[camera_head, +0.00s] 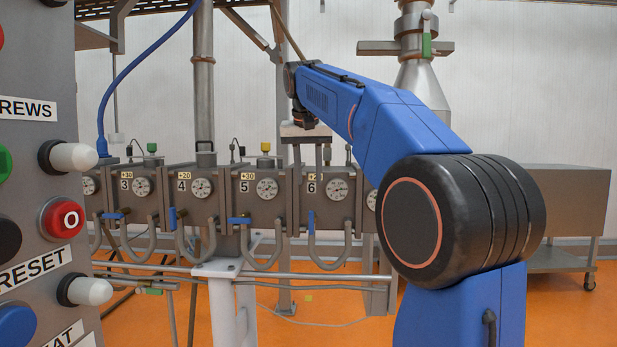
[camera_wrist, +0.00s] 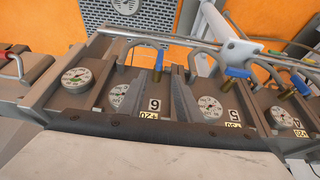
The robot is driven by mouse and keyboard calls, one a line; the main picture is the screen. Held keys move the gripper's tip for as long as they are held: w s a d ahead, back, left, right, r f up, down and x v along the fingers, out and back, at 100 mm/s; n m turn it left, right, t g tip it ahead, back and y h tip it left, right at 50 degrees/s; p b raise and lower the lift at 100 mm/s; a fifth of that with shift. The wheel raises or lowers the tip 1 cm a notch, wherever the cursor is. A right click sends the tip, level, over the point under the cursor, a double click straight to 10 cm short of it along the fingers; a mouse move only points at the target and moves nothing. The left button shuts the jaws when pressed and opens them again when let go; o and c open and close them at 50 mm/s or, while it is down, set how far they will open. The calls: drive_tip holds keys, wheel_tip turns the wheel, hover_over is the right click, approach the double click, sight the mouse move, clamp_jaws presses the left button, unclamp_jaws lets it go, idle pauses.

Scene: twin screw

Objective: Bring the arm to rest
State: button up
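My blue arm (camera_head: 365,115) rises from the lower right of the head view and reaches left and away, over the row of gauge blocks. My gripper (camera_head: 308,175) points down in front of the block marked 6 (camera_head: 328,190), partly against its top edge. In the wrist view, the two dark fingers of my gripper (camera_wrist: 148,85) stand apart with nothing seen between them. Beyond them are the blocks marked 6 (camera_wrist: 150,103) and 5 (camera_wrist: 233,112), upside down in this view. I cannot tell whether the fingers touch any block.
A control panel (camera_head: 25,165) with large buttons stands close at the left. Grey pipes (camera_head: 300,280) and looped hoses run below the blocks. A vertical steel pipe (camera_head: 204,80) rises behind. A metal table (camera_head: 572,205) stands at the right. Open orange floor (camera_head: 330,325) lies below.

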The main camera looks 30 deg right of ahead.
drive_tip(key=s+a+f+n+y, duration=0.1)
drive_tip(key=s+a+f, duration=0.3)
drive_tip(key=s+f, duration=0.7)
drive_tip(key=s+a+f+n, duration=0.3)
drive_tip(key=s+a+f, duration=0.2)
drive_tip(key=s+f, duration=0.6)
drive_tip(key=s+a+f+n+t+y, duration=0.1)
drive_tip(key=s+a+f, duration=0.4)
drive_tip(key=s+f, duration=0.6)
wheel_tip(320, 180, down, 6)
drive_tip(key=shift+s+f+n+y, duration=0.2)
drive_tip(key=shift+s+n+y, duration=0.15)
drive_tip(key=shift+n, duration=0.55)
